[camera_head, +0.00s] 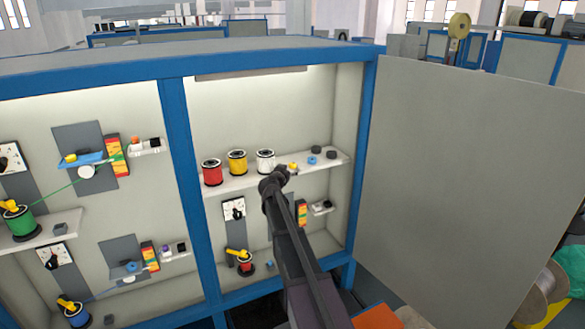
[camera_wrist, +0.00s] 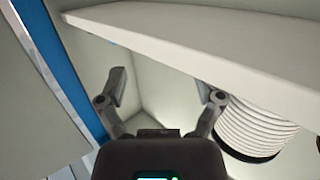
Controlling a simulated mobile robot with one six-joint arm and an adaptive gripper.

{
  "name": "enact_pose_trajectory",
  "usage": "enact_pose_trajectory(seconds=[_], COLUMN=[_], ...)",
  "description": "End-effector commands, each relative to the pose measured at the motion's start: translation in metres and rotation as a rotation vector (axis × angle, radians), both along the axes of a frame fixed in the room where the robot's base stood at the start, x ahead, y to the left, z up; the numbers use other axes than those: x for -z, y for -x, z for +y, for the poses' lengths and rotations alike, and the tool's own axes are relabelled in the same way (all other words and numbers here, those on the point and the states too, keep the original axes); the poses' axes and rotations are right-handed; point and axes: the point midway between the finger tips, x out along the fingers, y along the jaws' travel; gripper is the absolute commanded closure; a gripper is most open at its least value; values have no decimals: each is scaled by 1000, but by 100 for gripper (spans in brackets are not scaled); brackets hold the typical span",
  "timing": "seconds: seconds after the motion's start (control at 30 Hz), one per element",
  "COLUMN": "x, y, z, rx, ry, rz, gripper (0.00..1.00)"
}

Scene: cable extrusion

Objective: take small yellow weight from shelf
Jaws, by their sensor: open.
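The small yellow weight (camera_head: 293,166) sits on the upper white shelf (camera_head: 338,160), just right of the white spool. My gripper (camera_head: 284,172) is in front of that shelf, close to the yellow weight in the head view; the arm partly covers this area. In the wrist view my gripper (camera_wrist: 163,92) is open, with nothing between its fingers. The yellow weight does not show there. The shelf (camera_wrist: 190,40) runs across the top of the wrist view, and the ribbed white spool (camera_wrist: 253,128) is beside the right finger.
A blue weight (camera_head: 312,160) and dark weights (camera_head: 331,155) lie right of the yellow one. Red (camera_head: 212,172), yellow (camera_head: 237,162) and white (camera_head: 265,158) spools stand to the left. Blue frame posts (camera_head: 185,170) and a large grey panel (camera_head: 465,180) flank the bay.

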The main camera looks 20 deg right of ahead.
Motion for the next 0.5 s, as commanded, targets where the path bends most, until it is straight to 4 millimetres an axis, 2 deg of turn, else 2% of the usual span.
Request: enact_pose_trajectory(seconds=[0.3, 0.5], x=[0, 0], y=[-1, -12], z=[0, -9], rx=[-1, 0], ry=[0, 1], rz=[0, 1], gripper=[15, 15])
